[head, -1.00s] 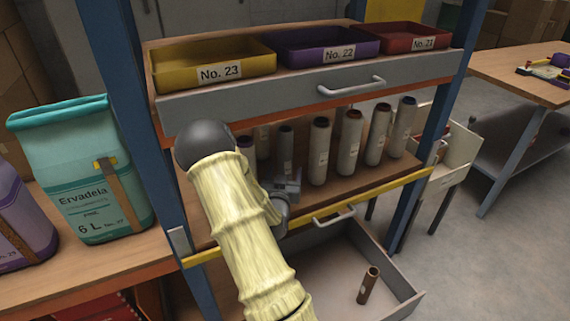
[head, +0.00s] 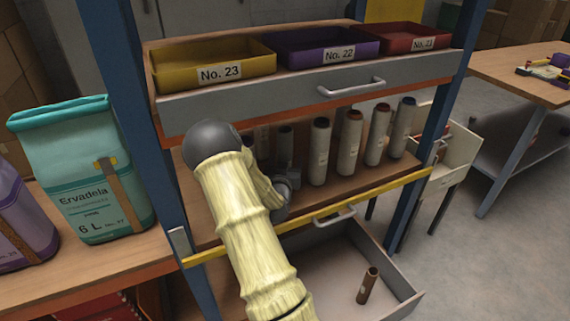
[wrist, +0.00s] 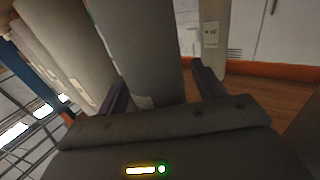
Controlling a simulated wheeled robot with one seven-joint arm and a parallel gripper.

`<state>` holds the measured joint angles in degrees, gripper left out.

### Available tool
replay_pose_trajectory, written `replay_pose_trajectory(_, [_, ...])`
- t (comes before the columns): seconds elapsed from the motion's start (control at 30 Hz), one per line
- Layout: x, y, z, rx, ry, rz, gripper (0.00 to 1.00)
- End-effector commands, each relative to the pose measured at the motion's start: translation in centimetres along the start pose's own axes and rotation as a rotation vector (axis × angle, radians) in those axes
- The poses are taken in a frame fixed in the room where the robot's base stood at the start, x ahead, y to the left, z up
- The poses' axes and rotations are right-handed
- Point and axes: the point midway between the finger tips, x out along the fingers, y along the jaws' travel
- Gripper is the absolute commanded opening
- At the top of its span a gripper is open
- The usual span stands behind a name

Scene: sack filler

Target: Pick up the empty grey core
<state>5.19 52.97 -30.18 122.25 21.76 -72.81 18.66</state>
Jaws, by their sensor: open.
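The grey core (head: 285,144) stands upright on the middle shelf, shorter and darker than the pale rolls to its right. My arm and gripper hide its lower part in the head view. In the wrist view a plain grey cylinder (wrist: 140,45), which looks like this core, fills the space between the two dark fingers. My gripper (wrist: 160,82) is open, with one finger on each side of it. I cannot tell whether either finger touches it. In the head view my gripper (head: 286,172) is at the shelf, mostly hidden behind my wrist.
Several wrapped rolls (head: 348,140) stand close on the right. The upper drawer (head: 330,83) with trays overhangs the shelf. A yellow front edge (head: 385,189) borders it. An open drawer (head: 325,275) below holds a brown core (head: 367,286). A teal sack (head: 85,170) stands left.

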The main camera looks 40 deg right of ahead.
Motion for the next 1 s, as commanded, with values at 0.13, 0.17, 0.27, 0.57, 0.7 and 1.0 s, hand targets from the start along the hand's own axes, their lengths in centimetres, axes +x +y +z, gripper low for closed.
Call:
replay_pose_trajectory(0.13, [-0.02,-0.01,0.00,0.000,0.000,0.000,0.68])
replay_pose_trajectory(0.17, [-0.03,-0.01,0.00,0.000,0.000,0.000,0.68])
replay_pose_trajectory(0.27, [-0.03,-0.01,0.00,0.000,0.000,0.000,0.68])
replay_pose_trajectory(0.57, [-0.04,-0.02,0.00,0.000,0.000,0.000,0.23])
replay_pose_trajectory(0.7, [-0.04,-0.01,-0.01,0.000,0.001,0.000,0.20])
replay_pose_trajectory(1.0, [-0.03,-0.04,-0.96,0.002,0.002,0.000,0.20])
